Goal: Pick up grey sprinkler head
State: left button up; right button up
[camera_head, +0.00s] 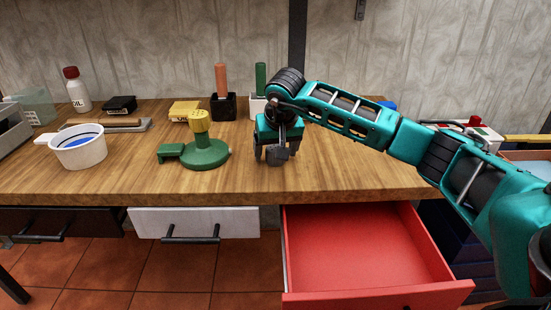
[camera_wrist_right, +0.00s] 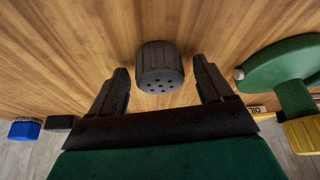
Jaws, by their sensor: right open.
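The grey sprinkler head (camera_wrist_right: 160,62) is a short dark cylinder with small holes in its end face, on the wooden table. My right gripper (camera_wrist_right: 161,78) is open, with one finger on each side of it. Gaps show between the fingers and the head, so it is not gripped. In the head view the right gripper (camera_head: 277,154) points down near the table's front edge, and the sprinkler head (camera_head: 281,154) shows partly between its fingers. My left gripper is not in view.
A green round-based object with a yellow top (camera_head: 204,150) stands left of the right gripper. A white bucket (camera_head: 78,152) is further left. Holders with an orange (camera_head: 221,78) and a green handle (camera_head: 260,76) stand behind. A red drawer (camera_head: 360,250) is open below the table edge.

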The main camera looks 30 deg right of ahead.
aim_at(275, 148)
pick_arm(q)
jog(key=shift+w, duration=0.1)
pick_arm(e)
jog(key=shift+w+f, duration=0.1)
jog(key=shift+f, duration=0.05)
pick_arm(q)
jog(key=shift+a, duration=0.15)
pick_arm(e)
jog(key=c, duration=1.1)
pick_arm(q)
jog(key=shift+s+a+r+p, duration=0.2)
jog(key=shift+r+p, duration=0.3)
jog(key=shift+p, duration=0.45)
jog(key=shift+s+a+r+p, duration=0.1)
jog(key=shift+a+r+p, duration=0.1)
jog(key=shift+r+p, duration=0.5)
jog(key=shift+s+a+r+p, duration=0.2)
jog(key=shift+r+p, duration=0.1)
jog(key=shift+p, duration=0.85)
pick_arm(e)
notch_tip(275, 148, up, 20)
